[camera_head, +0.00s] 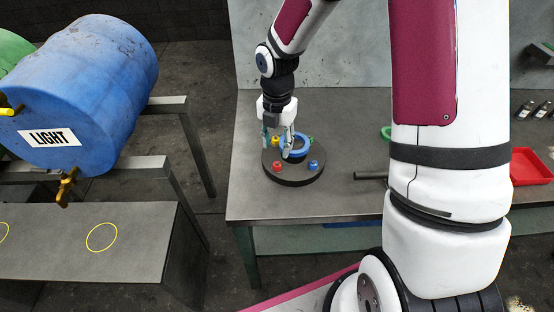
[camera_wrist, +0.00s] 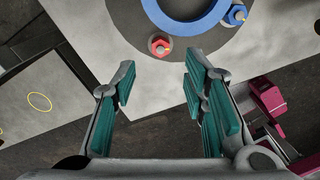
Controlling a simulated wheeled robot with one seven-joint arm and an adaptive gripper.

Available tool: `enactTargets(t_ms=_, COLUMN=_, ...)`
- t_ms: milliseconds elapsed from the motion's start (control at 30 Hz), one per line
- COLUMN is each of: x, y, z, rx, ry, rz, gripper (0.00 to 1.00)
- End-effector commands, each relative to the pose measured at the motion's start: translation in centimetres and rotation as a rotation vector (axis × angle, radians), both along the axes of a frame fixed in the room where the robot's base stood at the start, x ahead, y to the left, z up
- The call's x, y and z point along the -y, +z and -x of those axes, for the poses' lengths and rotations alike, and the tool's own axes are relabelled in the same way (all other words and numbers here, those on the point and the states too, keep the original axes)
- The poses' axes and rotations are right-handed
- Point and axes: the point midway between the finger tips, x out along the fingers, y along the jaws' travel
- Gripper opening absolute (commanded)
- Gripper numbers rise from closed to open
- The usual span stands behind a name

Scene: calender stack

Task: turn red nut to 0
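The red nut (camera_head: 277,167) sits on the front left of a dark round base (camera_head: 295,181) on the grey bench. In the wrist view the red nut (camera_wrist: 159,46) lies just beyond the fingertips, roughly midway between them. My gripper (camera_head: 277,145) is over the left part of the base; in the wrist view my gripper (camera_wrist: 159,80) has its green-padded fingers wide apart with nothing between them. A blue ring (camera_head: 307,137) stands in the middle of the base, partly hidden by a finger. Number markings cannot be read.
A dark rod (camera_head: 370,176), a green ring (camera_head: 386,132) and a red tray (camera_head: 531,167) are farther right.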

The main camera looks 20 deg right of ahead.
Motion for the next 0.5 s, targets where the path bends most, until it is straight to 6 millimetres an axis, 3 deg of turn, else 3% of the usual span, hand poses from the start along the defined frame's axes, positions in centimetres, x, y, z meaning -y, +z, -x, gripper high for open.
enactTargets(t_ms=233, x=-0.1, y=-4.7, z=0.1, rx=-0.004, ry=0.001, rz=0.000, gripper=0.40)
enactTargets(t_ms=500, x=0.0, y=-7.3, z=0.1, rx=-0.001, ry=-0.001, rz=0.000, gripper=0.40)
